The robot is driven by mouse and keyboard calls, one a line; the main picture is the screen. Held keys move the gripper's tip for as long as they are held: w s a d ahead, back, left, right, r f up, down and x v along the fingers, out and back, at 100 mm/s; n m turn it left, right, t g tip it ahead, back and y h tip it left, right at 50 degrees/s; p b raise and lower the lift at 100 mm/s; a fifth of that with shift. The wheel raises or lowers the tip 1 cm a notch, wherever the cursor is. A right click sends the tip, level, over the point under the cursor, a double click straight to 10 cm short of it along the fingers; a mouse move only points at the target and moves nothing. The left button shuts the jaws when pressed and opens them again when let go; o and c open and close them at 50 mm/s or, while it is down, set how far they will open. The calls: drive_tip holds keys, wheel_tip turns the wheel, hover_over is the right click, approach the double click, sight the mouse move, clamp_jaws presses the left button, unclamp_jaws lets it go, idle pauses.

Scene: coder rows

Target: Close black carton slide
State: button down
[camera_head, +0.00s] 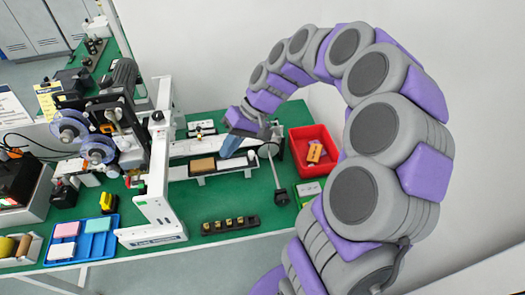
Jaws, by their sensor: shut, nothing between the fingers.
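My grey and purple arm arches in from the right, and my gripper (228,150) points down over the white rail on the green table. Its blue-grey fingers look closed and empty. Below them, a dark flat piece (238,165), which looks like the black carton slide, lies in the white rail (215,176). A brown carton (202,165) sits in the same rail just left of it. I cannot tell whether my fingertips touch the dark piece. Part of the rail behind is hidden by my gripper.
A white-framed coding machine (155,180) stands left of the rail. A metal rod with a black knob (281,197) stands close on the right. A red bin (313,150) holds orange items. A black strip with brass pieces (229,225) lies in front, and a blue tray (85,238) front left.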

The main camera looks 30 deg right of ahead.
drive_tip(key=w+d+f+m+t+y, duration=0.1)
drive_tip(key=w+d+f+m, duration=0.1)
drive_tip(key=w+d+f, duration=0.3)
drive_tip(key=w+d+f+m+t, duration=0.1)
drive_tip(key=w+d+f+t, duration=0.15)
drive_tip(key=d, duration=0.45)
drive_tip(key=d+f+m+t, duration=0.2)
drive_tip(key=d+f+m, duration=0.1)
drive_tip(key=d+f, duration=0.9)
drive_tip(key=shift+g, duration=0.25)
drive_tip(key=b+x, duration=0.1)
drive_tip(key=x, duration=0.6)
drive_tip(key=shift+h, duration=0.3)
drive_tip(key=w+a, duration=0.2)
drive_tip(key=a, duration=0.1)
drive_tip(key=shift+w+a+r+b, duration=0.15)
drive_tip(key=shift+a+b, duration=0.1)
drive_tip(key=shift+b, duration=0.15)
